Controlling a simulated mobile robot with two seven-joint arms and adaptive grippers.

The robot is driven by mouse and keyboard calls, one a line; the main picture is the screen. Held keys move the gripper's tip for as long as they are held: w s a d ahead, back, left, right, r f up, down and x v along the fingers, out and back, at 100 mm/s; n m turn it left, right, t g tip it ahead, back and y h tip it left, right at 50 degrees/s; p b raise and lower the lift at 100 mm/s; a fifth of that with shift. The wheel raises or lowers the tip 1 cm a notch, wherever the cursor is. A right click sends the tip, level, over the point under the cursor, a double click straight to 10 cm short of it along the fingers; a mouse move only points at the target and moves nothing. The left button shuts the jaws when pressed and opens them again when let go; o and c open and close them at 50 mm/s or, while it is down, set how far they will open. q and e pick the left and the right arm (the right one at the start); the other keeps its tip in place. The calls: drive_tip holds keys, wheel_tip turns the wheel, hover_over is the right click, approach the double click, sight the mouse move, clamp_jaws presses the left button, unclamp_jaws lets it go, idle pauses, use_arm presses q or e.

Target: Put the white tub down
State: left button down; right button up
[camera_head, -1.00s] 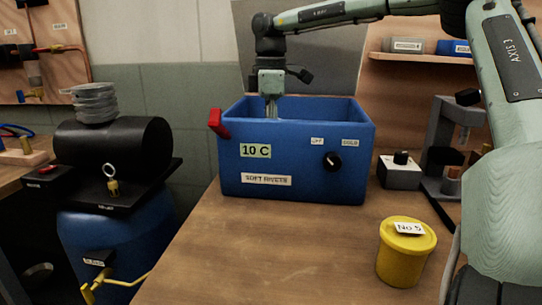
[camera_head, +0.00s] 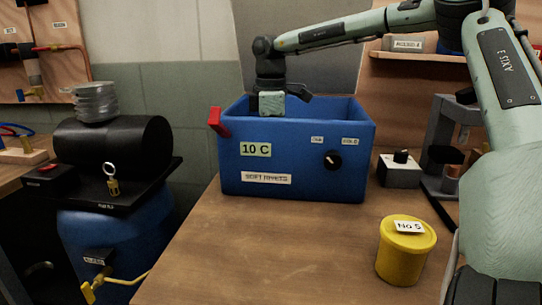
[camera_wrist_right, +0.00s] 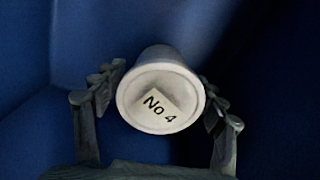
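A white tub (camera_wrist_right: 160,95) with a "No 4" label on its lid sits between the two fingers of my right gripper (camera_wrist_right: 158,92) in the right wrist view. The fingers are at both sides of the tub and look shut on it. I cannot tell whether the tub touches the box floor. My left gripper is not in view.
A yellow "No 5" tub (camera_head: 403,255) stands on the bench (camera_head: 270,250) at front right. A grey-white box with a dark knob (camera_head: 399,172) and a grey stand (camera_head: 445,145) are right of the blue box. A red clip (camera_head: 219,122) is on its left rim.

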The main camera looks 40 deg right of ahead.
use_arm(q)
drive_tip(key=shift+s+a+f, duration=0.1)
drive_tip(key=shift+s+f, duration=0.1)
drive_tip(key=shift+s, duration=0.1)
use_arm(e)
drive_tip(key=shift+o, duration=0.4)
drive_tip(key=shift+r, duration=0.1)
wheel_tip(320, 180, up, 2)
drive_tip(key=shift+r, duration=0.1)
wheel_tip(320, 180, up, 8)
drive_tip(key=shift+r, duration=0.2)
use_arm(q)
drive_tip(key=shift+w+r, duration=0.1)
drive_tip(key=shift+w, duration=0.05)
use_arm(e)
drive_tip(key=shift+r, duration=0.7)
